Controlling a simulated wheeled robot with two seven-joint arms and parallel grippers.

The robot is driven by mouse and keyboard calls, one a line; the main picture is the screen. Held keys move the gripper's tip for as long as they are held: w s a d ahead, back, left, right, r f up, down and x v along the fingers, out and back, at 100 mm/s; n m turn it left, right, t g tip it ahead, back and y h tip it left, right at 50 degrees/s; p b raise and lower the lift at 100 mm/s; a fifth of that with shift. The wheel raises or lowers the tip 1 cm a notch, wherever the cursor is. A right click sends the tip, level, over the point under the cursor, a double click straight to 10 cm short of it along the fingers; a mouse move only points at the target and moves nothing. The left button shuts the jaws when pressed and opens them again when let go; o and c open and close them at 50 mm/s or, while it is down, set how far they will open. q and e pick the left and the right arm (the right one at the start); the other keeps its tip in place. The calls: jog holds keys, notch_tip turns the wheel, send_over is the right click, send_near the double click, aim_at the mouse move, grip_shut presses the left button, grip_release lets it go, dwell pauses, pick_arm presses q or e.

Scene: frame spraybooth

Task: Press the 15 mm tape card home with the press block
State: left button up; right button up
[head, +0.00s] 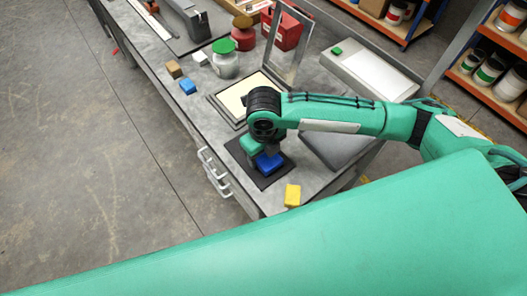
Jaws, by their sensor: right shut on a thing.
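My right gripper (267,151) points down over a dark square pad (283,176) near the front edge of the bench. It is shut on a blue block (269,163), which sits low over the pad. I cannot tell whether the block touches what is under it. The gripper and wrist hide much of the pad. I cannot make out the 15 mm tape card, and it is not clear that the blue block is the press block. My left gripper is out of view.
A yellow block (292,195) lies near the bench corner. A framed cream panel (243,97) lies behind the gripper. Smaller blue (187,87) and brown (173,69) blocks, a green-lidded jar (224,62) and a red case (286,30) stand farther back. Shelves of cans are at right.

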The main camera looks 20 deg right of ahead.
jog(key=shift+s+f+p, duration=0.15)
jog(key=shift+f+p, duration=0.05)
jog(key=shift+p, duration=0.1)
dwell(1.4)
notch_tip(320, 180, up, 7)
jog(key=p, duration=0.7)
jog(key=shift+r+p, duration=0.2)
jog(key=shift+p, duration=0.1)
jog(key=shift+f, duration=0.1)
jog(key=shift+w, duration=0.2)
